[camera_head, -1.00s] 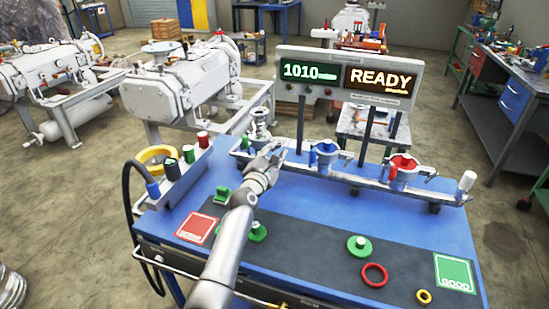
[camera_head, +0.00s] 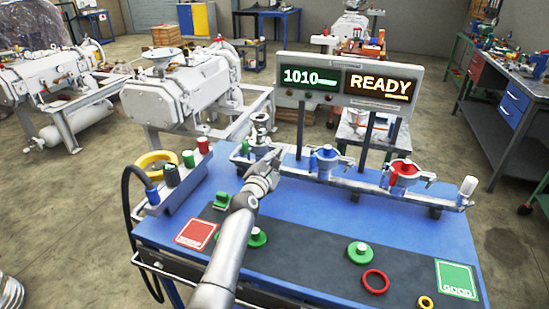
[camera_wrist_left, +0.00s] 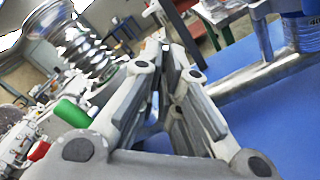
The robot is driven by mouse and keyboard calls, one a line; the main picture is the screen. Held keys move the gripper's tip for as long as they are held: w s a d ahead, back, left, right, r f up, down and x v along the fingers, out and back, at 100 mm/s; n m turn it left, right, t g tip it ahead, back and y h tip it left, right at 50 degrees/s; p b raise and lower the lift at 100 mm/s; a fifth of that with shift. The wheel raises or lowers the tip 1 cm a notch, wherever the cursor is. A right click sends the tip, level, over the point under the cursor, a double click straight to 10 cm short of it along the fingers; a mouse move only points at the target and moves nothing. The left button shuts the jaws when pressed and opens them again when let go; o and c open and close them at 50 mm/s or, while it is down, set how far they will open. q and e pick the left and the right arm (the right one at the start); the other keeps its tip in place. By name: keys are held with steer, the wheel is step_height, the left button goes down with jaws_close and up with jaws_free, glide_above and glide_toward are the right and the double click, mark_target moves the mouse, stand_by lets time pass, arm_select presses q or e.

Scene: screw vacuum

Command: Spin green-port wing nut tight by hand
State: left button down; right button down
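The metal manifold (camera_head: 338,179) runs along the back of the blue bench. A blue-marked clamp port (camera_head: 326,158) and a red-marked clamp port (camera_head: 404,173) stand on it. A metal fitting (camera_head: 260,130) stands at its left end and appears as ribbed metal in the left wrist view (camera_wrist_left: 85,50). My left gripper (camera_head: 274,157) is beside the manifold, just below and right of this fitting. Its fingers (camera_wrist_left: 167,48) lie close together in the wrist view, with a narrow gap; any contact is unclear. The green-port wing nut cannot be made out. My right gripper is out of view.
Green-, black- and red-capped cylinders stand on a grey block (camera_head: 177,188) at the bench's left. A green flanged part (camera_head: 360,253), a red ring (camera_head: 375,281) and a yellow ring (camera_head: 425,303) lie in front. The display (camera_head: 348,82) reads 1010 and READY.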

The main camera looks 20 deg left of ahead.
arm_select(q)
steer(key=shift+f+m+p, duration=0.2)
steer(key=shift+m+p, duration=0.55)
steer(key=shift+m, duration=15.55)
